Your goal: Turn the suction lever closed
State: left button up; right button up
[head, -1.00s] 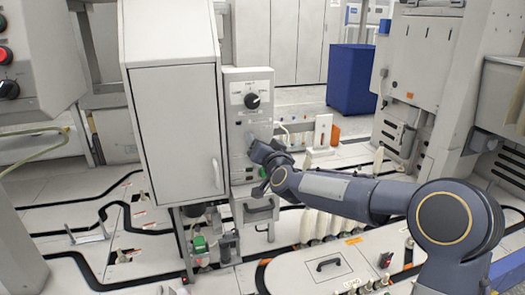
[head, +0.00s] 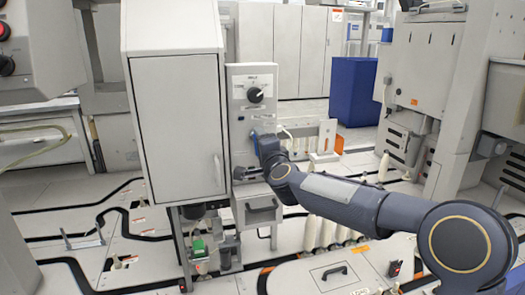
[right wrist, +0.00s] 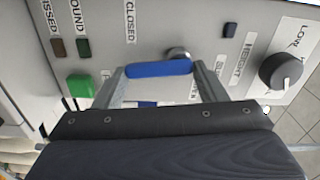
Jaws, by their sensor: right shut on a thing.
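The word CLOSED is printed on the panel (right wrist: 215,18) near the lever; other labels are partly hidden by the fingers. In the head view my right gripper (head: 258,142) is at the face of the grey control panel (head: 240,118), below the black dial (head: 255,95), and hides most of the lever. My left gripper is not in view.
A tall grey cabinet (head: 175,120) stands directly left of the panel. A drawer-like box with a handle (head: 262,209) is below it. Several white bobbins (head: 325,232) stand below my right arm. A blue bin (head: 353,85) is farther back. The wrist view shows a green button (right wrist: 80,86).

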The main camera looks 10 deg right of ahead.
jog(key=shift+a+f+m+b, duration=0.1)
jog(key=shift+f+m+b, duration=0.2)
jog(key=shift+m, duration=0.5)
jog(key=o, duration=1)
jog(key=shift+c, duration=0.2)
jog(key=shift+r, duration=0.1)
jog(key=shift+s, duration=0.1)
jog(key=s, duration=0.7)
jog(key=shift+s, duration=0.35)
